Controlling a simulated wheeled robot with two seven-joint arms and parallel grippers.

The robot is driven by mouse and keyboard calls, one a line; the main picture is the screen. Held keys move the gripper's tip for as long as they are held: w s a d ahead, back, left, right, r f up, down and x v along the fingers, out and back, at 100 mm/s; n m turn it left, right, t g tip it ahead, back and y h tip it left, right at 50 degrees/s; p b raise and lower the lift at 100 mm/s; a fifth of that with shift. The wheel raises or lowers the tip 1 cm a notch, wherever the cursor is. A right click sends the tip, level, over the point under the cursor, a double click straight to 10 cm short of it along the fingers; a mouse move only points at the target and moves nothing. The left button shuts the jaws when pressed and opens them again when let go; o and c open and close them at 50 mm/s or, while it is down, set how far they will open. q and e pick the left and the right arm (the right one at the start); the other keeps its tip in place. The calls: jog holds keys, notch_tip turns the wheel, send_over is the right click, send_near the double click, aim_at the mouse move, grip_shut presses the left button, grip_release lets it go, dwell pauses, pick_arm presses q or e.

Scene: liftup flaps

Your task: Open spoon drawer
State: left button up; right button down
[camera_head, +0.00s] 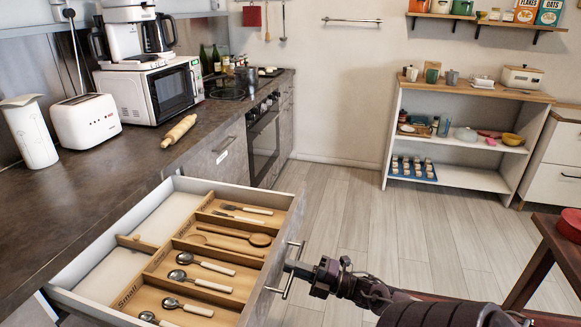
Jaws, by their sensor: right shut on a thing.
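The spoon drawer (102,235) is pulled out from under the dark counter on the left. Inside it a wooden organizer (146,280) holds spoons, wooden spoons and forks in separate compartments. The drawer's bar handle (296,257) is on its front face. My right gripper (291,270) comes in from the lower right and is shut on this handle; the fingertips are small and partly hidden. My left gripper is not in view.
An oven is further along. A red-brown table (548,258) stands at the right. The floor between drawer and shelf (462,135) is clear.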

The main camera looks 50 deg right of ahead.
jog(key=c, duration=1.6)
grip_release()
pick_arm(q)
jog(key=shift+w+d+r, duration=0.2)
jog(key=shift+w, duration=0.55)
pick_arm(e)
jog(key=v, duration=0.7)
jog(key=shift+s+d+f, duration=0.1)
jog(key=shift+s+d, duration=0.05)
jog(key=shift+s, duration=0.2)
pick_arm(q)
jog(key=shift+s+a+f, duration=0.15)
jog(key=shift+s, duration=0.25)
